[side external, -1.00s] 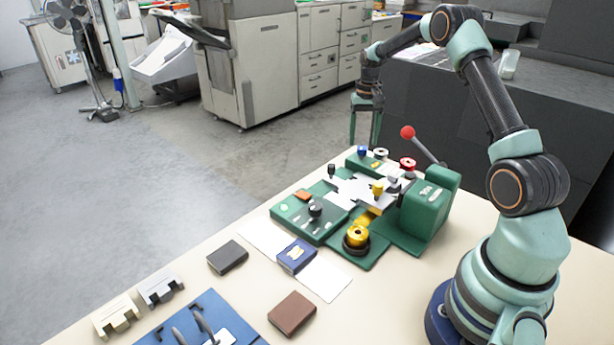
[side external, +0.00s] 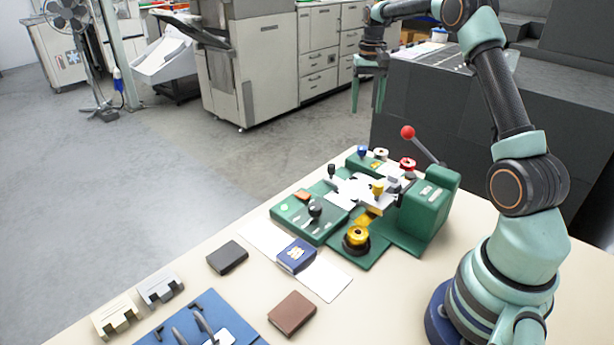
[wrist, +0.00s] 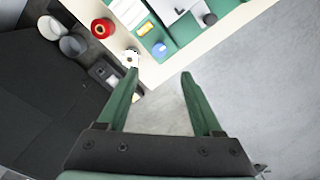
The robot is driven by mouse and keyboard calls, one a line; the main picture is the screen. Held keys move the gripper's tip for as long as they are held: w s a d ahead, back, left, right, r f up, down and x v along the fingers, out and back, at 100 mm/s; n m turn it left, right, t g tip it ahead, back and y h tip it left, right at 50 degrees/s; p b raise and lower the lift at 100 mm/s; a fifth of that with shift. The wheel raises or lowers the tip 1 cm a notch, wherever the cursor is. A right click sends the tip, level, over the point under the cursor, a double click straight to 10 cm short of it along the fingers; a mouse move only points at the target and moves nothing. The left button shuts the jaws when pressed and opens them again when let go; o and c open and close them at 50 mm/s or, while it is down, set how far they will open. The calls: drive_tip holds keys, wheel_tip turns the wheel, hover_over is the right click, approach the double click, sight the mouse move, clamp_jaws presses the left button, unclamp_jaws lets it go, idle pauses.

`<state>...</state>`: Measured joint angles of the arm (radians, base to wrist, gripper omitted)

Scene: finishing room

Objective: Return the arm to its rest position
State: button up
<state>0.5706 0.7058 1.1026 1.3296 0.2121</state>
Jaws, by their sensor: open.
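My gripper (side external: 369,97) hangs in the air high above the far end of the table in the side external view, fingers pointing down. In the wrist view its two green fingers (wrist: 158,72) are spread apart with nothing between them; the grey floor shows there. My arm is raised and reaches to the left from its base at the right. The green machine (side external: 425,212) with a red-knobbed lever (side external: 407,132) stands on the table, below and apart from the gripper.
On the cream table (side external: 235,300) are a blue item (side external: 296,255) on white paper, a dark block (side external: 228,257), a brown block (side external: 292,313), two pale slotted holders (side external: 117,317) and a blue board (side external: 185,325). A dark cabinet (side external: 440,115) stands behind. Open floor (side external: 130,190) lies left.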

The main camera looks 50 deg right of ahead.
drive_tip(key=s+a+r+n+t, duration=0.1)
drive_tip(key=s+a+r+n, duration=0.1)
drive_tip(key=a+r, duration=0.45)
drive_tip(key=s+a+r+n+t, duration=0.1)
drive_tip(key=s+a+r+n, duration=0.15)
drive_tip(key=a, duration=0.65)
drive_tip(key=s+a+f+n+t, duration=0.2)
drive_tip(key=s+a+n+t, duration=0.1)
drive_tip(key=s+a, duration=0.8)
drive_tip(key=shift+a+f+n+t, duration=0.15)
drive_tip(key=shift+a+n+t, duration=0.15)
drive_tip(key=shift+a+n, duration=0.55)
drive_tip(key=shift+s+a, duration=0.1)
